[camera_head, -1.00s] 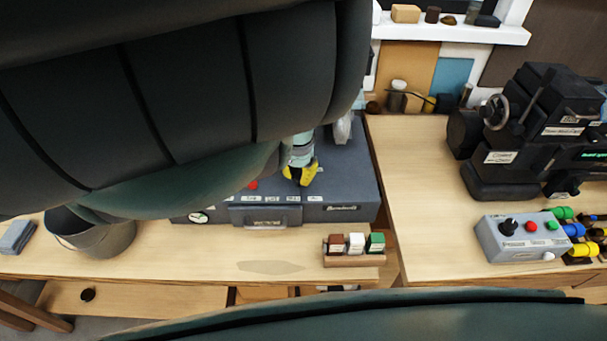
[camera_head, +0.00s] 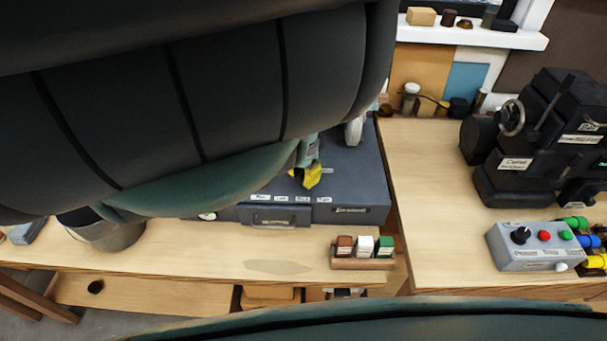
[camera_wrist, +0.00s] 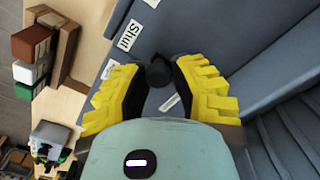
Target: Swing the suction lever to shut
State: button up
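The suction lever seems to be the dark round knob (camera_wrist: 158,73) on the blue-grey panel in the wrist view. A white "Shut" label (camera_wrist: 129,36) is beside it, up and to the left. My gripper (camera_wrist: 160,78) has one yellow finger on each side of the knob, with the tips close to it; whether they touch it is unclear. In the head view my gripper (camera_head: 306,176) is low over the grey case (camera_head: 352,180), mostly behind my own dark arm. A thin grey piece sticks out to the right of the yellow finger there.
A rack of colored blocks (camera_head: 362,262) stands in front of the case. A metal bucket (camera_head: 105,232) is at the left. A grey control box (camera_head: 530,248) and a black machine (camera_head: 540,140) stand on the right bench. The bench between case and machine is clear.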

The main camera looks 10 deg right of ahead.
aim_at(303, 175)
jog(key=o, duration=0.5)
notch_tip(303, 175, up, 6)
jog(key=shift+w+f, duration=0.1)
jog(key=shift+r, duration=0.85)
